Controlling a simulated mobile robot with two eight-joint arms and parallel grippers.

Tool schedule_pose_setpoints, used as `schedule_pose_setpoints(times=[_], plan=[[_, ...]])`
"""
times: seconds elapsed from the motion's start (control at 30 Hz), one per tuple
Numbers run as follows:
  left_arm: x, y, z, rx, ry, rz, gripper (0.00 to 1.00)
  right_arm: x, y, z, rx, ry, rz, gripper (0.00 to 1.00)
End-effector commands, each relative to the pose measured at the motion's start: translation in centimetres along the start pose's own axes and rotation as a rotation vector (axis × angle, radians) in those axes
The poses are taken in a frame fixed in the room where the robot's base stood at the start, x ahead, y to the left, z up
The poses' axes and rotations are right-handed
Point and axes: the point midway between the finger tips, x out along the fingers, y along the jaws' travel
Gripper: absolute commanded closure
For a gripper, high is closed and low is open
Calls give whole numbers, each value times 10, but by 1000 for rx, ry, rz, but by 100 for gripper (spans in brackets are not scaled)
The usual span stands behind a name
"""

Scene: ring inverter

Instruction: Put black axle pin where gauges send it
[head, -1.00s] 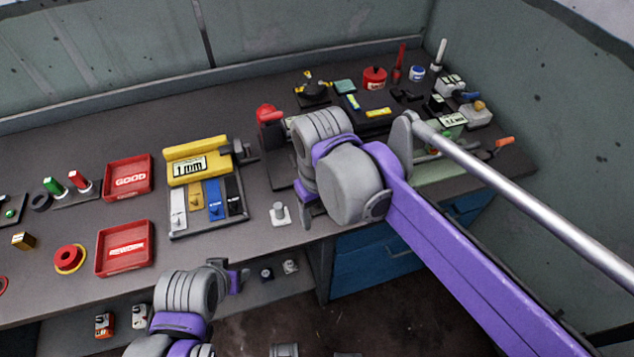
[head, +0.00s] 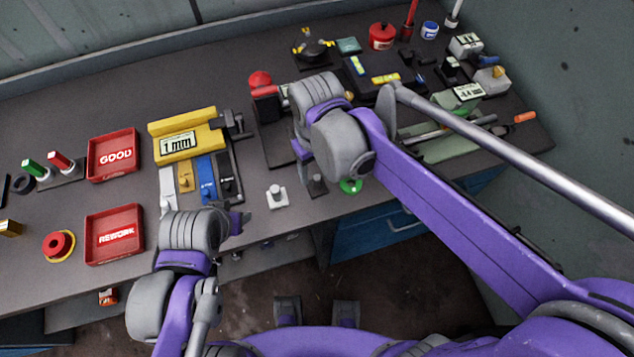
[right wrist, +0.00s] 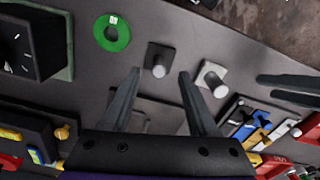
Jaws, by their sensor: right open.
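A pin with a black square base and grey peg, seemingly the black axle pin (head: 316,186), stands upright at the bench's front edge. It also shows in the right wrist view (right wrist: 157,57). My right gripper (right wrist: 159,75) is open, its fingertips just short of the pin and on either side; no grip shows. My left gripper (head: 238,222) hangs at the front edge; its opening is unclear. A yellow gauge (head: 184,128) reads "1 mm" above white, gold, blue and black strips (head: 207,180). Red trays marked GOOD (head: 112,136) and REWORK (head: 115,214) lie left.
A white-based pin (head: 276,196) stands left of the black one, and a green ring (head: 350,187) lies right. A red-topped device (head: 261,82) stands behind. Several tools and gauges crowd the back right.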

Motion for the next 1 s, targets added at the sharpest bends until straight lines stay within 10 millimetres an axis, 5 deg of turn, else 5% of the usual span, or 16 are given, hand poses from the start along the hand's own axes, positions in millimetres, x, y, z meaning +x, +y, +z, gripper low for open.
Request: schedule_pose_setpoints(times=[0.23,0.57,0.87,1.0], plan=[[2,0,1,0,-1,0,50,36,2,1,1,0,0,40],[2,0,1,0,-1,0,50,42,2,1,1,0,0,42],[2,0,1,0,-1,0,50,42,2,1,1,0,0,96],[2,0,1,0,-1,0,50,42,2,1,1,0,0,100]])
